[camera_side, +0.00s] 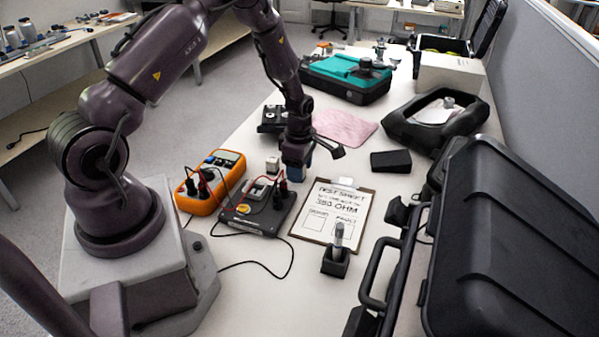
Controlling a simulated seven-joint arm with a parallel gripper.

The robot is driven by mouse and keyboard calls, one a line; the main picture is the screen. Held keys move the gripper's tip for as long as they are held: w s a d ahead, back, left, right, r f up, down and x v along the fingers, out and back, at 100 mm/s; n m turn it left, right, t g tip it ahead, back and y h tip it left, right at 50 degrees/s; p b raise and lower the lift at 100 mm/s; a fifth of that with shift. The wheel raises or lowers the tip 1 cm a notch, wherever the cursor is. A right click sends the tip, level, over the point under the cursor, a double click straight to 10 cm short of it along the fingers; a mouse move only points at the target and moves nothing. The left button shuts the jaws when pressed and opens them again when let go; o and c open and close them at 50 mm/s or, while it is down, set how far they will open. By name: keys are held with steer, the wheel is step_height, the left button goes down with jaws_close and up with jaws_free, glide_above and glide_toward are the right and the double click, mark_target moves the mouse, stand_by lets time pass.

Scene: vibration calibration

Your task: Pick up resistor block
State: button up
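My gripper (297,160) points down over the middle of the table, behind the black test box (255,213) and the clipboard. A small blue block (308,157), possibly a resistor block, shows at the gripper's lower end. Its fingers are small and dark here, and I cannot tell whether they are closed on the blue block. A small pale block (272,164) stands just left of the gripper, apart from it. The black test box has red and black plugs and a pale piece on top.
An orange multimeter (215,178) is left of the test box, with loose cables in front. A marker holder (335,262), black block (391,161), pink cloth (345,127) and large black case (520,240) stand around.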

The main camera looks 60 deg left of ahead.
steer(key=c, duration=0.7)
steer(key=shift+c, duration=0.2)
steer(key=shift+r, duration=0.1)
